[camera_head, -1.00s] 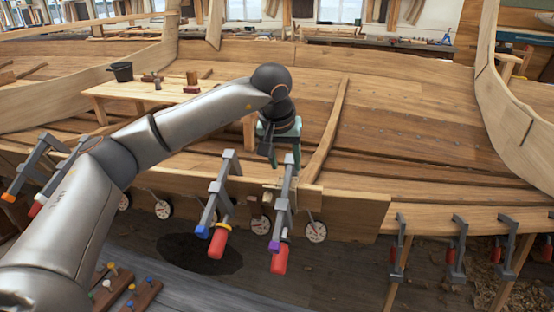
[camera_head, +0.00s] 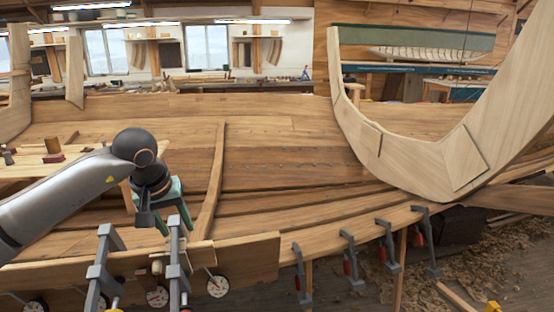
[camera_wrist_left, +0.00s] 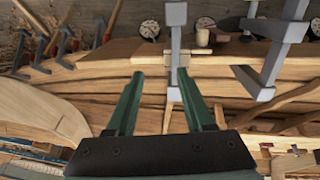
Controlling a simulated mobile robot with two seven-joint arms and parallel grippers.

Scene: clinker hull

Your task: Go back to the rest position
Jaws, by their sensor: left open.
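My left gripper (camera_head: 166,218) hangs over the near edge of the hull, just above a grey bar clamp (camera_head: 178,262). In the left wrist view its two green fingers (camera_wrist_left: 160,74) stand wide apart with nothing gripped. My right gripper is in neither view.
A second grey clamp (camera_head: 99,272) stands to the left on the plank edge. Several clamps (camera_head: 349,260) line the edge at right. Round dials (camera_head: 218,286) hang below the plank. A large curved timber (camera_head: 425,165) rises at right. A small wooden table (camera_head: 28,164) is at left.

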